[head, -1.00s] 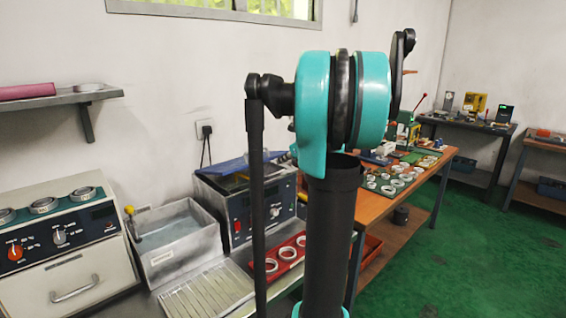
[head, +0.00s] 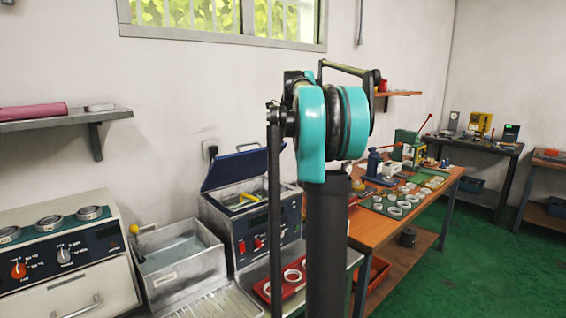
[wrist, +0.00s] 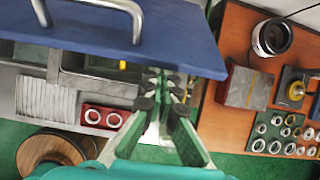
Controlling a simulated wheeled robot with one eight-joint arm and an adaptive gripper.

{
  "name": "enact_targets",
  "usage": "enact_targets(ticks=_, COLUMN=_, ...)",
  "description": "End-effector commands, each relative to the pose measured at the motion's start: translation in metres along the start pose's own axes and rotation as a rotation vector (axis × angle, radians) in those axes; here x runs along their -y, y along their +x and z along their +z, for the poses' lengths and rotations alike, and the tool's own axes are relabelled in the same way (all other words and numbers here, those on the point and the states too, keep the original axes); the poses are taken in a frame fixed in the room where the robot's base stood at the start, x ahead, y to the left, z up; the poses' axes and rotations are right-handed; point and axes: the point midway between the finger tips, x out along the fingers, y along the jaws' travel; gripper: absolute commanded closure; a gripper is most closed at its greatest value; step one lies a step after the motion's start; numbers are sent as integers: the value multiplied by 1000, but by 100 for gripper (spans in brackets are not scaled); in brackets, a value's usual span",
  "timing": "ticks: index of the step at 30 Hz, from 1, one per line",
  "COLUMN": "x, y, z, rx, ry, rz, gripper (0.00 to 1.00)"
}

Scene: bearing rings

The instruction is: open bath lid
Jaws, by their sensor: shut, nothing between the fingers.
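The bath (head: 252,236) is a metal box with a dark front panel and red switches. Its blue lid (head: 243,166) stands raised and tilted back at the rear, and a yellow-handled item (head: 246,199) shows in the open tank. In the wrist view the blue lid (wrist: 120,38) fills the upper left, with its metal handle (wrist: 137,20) near the top. My gripper (wrist: 161,88) is shut and empty beside the lid's lower edge, and its fingers do not hold the handle. I cannot tell whether they touch the lid. My arm hides the gripper in the head view.
A water-filled metal basin (head: 178,262) stands left of the bath, beside an oven-like unit (head: 62,248). A red tray (head: 285,283) with rings lies in front. The orange workbench (head: 425,205) at right carries rings and tools.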

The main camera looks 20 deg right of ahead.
Motion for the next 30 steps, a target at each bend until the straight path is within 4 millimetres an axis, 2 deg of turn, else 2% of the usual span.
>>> enact_targets(ticks=6, x=0, y=-11, z=41, rx=8, ry=0, rz=1, gripper=100)
enact_targets(ticks=13, x=0, y=-15, z=71, rx=10, ry=0, rz=1, gripper=100)
enact_targets(ticks=21, x=1, y=-16, z=87, rx=10, ry=2, rz=0, gripper=100)
enact_targets(ticks=30, x=1, y=-16, z=89, rx=10, ry=2, rz=0, gripper=100)
